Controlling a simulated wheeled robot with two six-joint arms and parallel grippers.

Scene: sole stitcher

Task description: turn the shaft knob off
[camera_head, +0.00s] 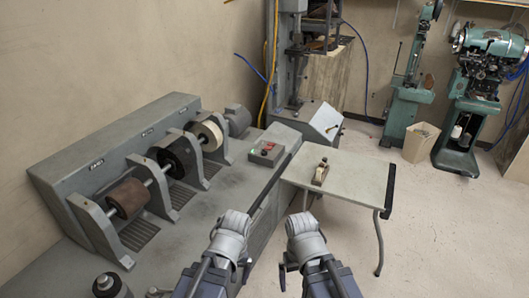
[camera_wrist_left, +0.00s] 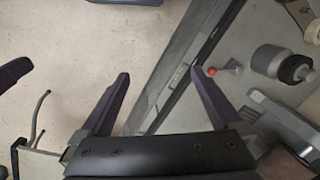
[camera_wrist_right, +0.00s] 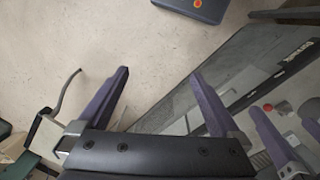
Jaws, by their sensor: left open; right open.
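I cannot tell for sure which part is the shaft knob. In the head view, a small control box (camera_head: 267,153) with red parts sits at the right end of the grey machine bench. The left wrist view shows a red-tipped lever (camera_wrist_left: 211,71) on the bench top, right of the jaws. A red part (camera_wrist_right: 267,107) also shows in the right wrist view. My left gripper (camera_wrist_left: 160,73) is open and empty, above the bench's front edge. My right gripper (camera_wrist_right: 158,73) is open and empty, mostly over the floor. Neither touches a knob.
The grey machine (camera_head: 120,150) carries a brown roller (camera_head: 128,198) and other wheels along a shaft. A small table (camera_head: 345,178) with a small wooden item (camera_head: 320,173) stands right of the bench. Green machines (camera_head: 470,110) and a carton (camera_head: 420,141) stand behind. Floor at right is clear.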

